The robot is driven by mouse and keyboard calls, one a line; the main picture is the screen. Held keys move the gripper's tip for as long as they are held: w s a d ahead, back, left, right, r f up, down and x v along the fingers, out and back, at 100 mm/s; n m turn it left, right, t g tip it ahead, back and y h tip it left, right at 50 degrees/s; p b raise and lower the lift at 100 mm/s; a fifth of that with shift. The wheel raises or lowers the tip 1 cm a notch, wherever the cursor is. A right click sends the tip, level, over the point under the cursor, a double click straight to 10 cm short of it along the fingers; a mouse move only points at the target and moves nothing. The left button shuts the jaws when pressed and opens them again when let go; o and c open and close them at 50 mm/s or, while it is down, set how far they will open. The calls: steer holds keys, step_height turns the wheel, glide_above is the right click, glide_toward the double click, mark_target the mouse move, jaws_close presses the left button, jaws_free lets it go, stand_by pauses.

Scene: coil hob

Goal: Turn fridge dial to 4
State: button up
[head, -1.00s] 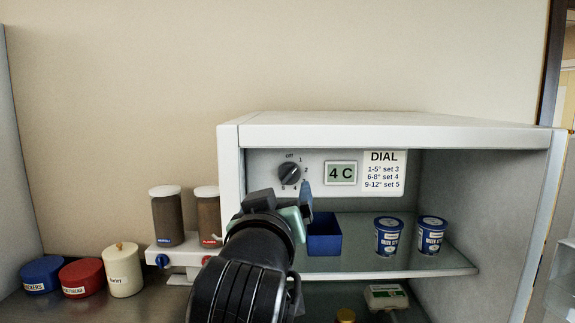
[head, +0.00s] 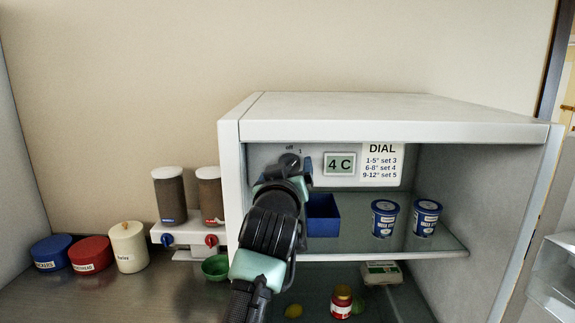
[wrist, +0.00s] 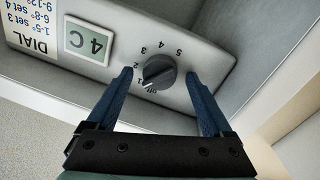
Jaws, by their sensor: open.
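The round dark dial (wrist: 157,77) sits on the fridge's white control panel, with off and numbers 1 to 5 around it. In the head view, the dial (head: 289,161) is partly hidden by my gripper. My gripper (wrist: 160,74) is open, with one blue finger on each side of the dial in the wrist view. I cannot tell whether the fingertips reach beside the knob or stop short. In the head view, my gripper (head: 285,172) is at the panel. The display (head: 340,164) reads 4 C.
A DIAL chart (head: 382,165) is right of the display. The fridge shelf (head: 350,240) below holds a blue bin (head: 323,216) and two blue tubs (head: 386,219). The fridge's left wall (head: 232,170) is close to my arm. Dispensers (head: 170,195) and jars stand left.

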steer(key=shift+c, duration=0.2)
jaws_close()
stand_by(0.3)
steer(key=shift+m, duration=0.4)
steer(key=m+b, duration=0.1)
steer(key=m, duration=0.4)
steer(key=shift+g, duration=0.3)
steer(key=m+y+b, duration=0.1)
steer(key=m, duration=0.4)
steer(key=shift+d+r, duration=0.1)
steer(key=shift+d, duration=0.05)
steer(key=m, duration=0.6)
steer(key=shift+g+y, duration=0.3)
steer(key=shift+y, duration=0.1)
steer(key=m, duration=0.5)
steer(key=shift+d+y, duration=0.15)
steer(key=shift+y, duration=0.25)
steer(key=shift+m, duration=0.3)
